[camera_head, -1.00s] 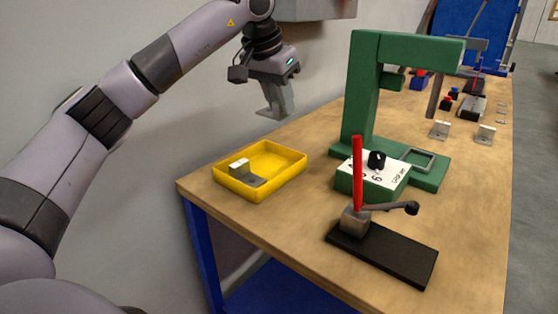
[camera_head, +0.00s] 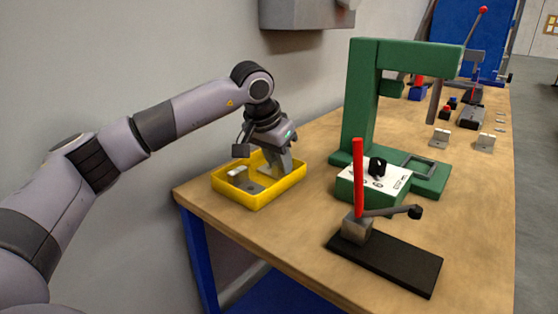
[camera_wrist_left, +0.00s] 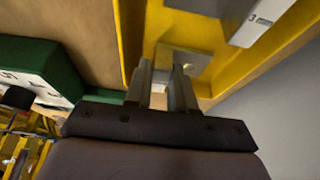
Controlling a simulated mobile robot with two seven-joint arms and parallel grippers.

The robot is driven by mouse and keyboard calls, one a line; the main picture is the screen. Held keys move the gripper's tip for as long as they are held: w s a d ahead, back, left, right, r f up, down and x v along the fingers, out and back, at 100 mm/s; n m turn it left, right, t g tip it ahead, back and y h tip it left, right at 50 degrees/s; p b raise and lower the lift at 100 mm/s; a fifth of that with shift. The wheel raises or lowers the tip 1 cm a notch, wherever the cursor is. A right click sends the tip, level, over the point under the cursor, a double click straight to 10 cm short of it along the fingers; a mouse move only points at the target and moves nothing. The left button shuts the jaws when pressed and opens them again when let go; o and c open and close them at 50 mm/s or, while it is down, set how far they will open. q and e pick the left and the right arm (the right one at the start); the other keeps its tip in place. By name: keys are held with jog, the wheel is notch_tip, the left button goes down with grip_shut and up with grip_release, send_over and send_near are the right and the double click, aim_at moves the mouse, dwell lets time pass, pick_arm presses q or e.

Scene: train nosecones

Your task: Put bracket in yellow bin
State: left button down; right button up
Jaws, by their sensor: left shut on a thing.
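The yellow bin (camera_head: 258,203) stands on the near left corner of the wooden table. My left gripper (camera_head: 285,163) points down inside the bin, at its back right side. In the wrist view the left gripper (camera_wrist_left: 163,88) is shut on a grey metal bracket (camera_wrist_left: 192,60), with the bracket's flat holed plate beyond the fingertips. Whether the held bracket touches the bin floor I cannot tell. Another grey bracket (camera_head: 238,177) with a white face lies in the bin's left part; it also shows in the wrist view (camera_wrist_left: 232,18), marked "3 mm". My right gripper is out of view.
A green press frame (camera_head: 358,110) with a white panel and black knob stands right of the bin. A red-handled lever tool (camera_head: 358,190) on a black base is in front. Two more brackets (camera_head: 440,138) (camera_head: 485,141) lie farther back. A grey box (camera_head: 305,14) hangs on the wall.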

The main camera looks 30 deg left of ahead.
pick_arm(q)
jog(key=c, duration=1)
grip_release()
jog(key=shift+f, duration=0.1)
jog(key=shift+o, duration=0.2)
jog(key=p+v, duration=0.1)
jog(key=v, duration=1.1)
